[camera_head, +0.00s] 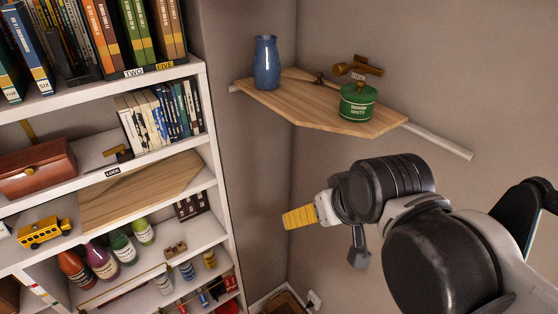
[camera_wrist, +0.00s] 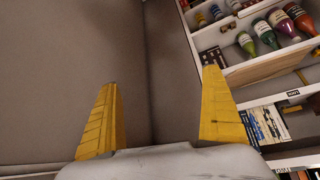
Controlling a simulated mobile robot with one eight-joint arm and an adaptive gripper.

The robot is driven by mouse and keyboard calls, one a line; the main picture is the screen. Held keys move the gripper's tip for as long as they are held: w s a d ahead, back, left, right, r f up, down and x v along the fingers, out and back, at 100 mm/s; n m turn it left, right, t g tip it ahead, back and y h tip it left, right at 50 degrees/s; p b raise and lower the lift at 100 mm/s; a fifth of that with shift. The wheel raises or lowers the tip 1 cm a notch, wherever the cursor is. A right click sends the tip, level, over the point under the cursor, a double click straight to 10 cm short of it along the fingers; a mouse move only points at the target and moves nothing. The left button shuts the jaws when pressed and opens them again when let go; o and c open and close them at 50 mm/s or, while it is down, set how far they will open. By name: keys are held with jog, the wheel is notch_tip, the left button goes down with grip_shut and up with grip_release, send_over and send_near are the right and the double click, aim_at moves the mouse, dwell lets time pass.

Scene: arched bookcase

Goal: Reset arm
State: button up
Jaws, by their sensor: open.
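My gripper (camera_wrist: 160,112) is open and empty, its two yellow fingers spread apart in the wrist view, with bare wall and the corner behind them. In the head view my gripper (camera_head: 300,216) is in the air below the wooden corner shelf and to the right of the bookcase, touching nothing that I can see. Only one yellow finger shows clearly there. My arm reaches in from the lower right.
A corner shelf (camera_head: 310,108) holds a blue vase (camera_head: 266,63) and a green canister (camera_head: 357,102). The white bookcase (camera_head: 222,190) at the left holds books, a brown box (camera_head: 35,170), a yellow toy bus (camera_head: 44,232) and several bottles. The wall around my gripper is bare.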

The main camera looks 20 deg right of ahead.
jog(key=f, duration=0.2)
jog(key=s+a+f, duration=0.1)
jog(key=shift+s, duration=0.1)
notch_tip(320, 180, down, 36)
jog(key=b, duration=3.6)
jog(key=shift+d, duration=0.1)
